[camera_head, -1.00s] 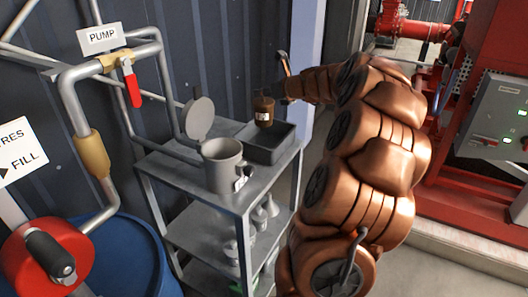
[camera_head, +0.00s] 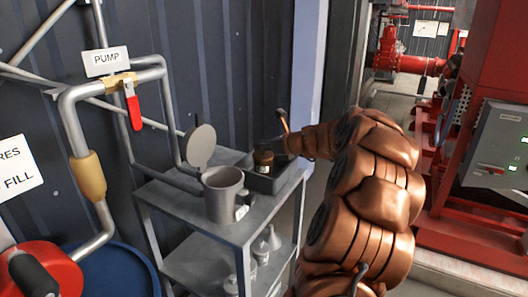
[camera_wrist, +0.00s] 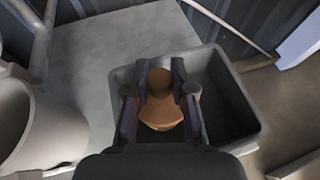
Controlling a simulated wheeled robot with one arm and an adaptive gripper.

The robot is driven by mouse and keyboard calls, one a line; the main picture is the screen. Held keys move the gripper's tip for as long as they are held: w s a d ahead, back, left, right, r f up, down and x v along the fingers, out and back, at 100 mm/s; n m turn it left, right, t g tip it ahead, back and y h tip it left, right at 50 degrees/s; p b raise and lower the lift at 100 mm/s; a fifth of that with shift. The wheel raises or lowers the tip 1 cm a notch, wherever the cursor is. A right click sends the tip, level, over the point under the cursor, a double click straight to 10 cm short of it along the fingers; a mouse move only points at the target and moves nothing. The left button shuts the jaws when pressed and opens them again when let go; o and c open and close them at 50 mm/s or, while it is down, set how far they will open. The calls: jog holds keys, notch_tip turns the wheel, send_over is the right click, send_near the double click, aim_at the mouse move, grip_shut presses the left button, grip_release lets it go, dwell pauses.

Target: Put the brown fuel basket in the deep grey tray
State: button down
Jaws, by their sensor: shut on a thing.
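The brown fuel basket (camera_head: 263,161) is a small brown jar-like thing with a pale label, seen in the head view. It also shows from above in the wrist view (camera_wrist: 162,112). My gripper (camera_wrist: 160,92) is shut on it, one finger on each side. The deep grey tray (camera_wrist: 258,146) is under and around the basket in the wrist view, and stands on the cart's top at the back right (camera_head: 290,182). The basket is over the left part of the tray, its lower part near or below rim height. I cannot tell whether it touches the tray floor.
A grey mug-like pot (camera_head: 224,196) with a raised round lid (camera_head: 200,146) stands left of the tray on the metal cart (camera_head: 190,215). Pipes with a red-handled valve (camera_head: 134,112) run along the wall at left. Small bottles stand on the lower shelf.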

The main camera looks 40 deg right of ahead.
jog(key=shift+f, duration=0.7)
jog(key=shift+f, duration=0.1)
jog(key=c, duration=1)
grip_release()
jog(key=shift+s+r, duration=0.15)
jog(key=shift+r, duration=0.05)
jog(key=v, duration=1.1)
jog(key=shift+s+r, duration=0.1)
jog(key=shift+s, duration=0.2)
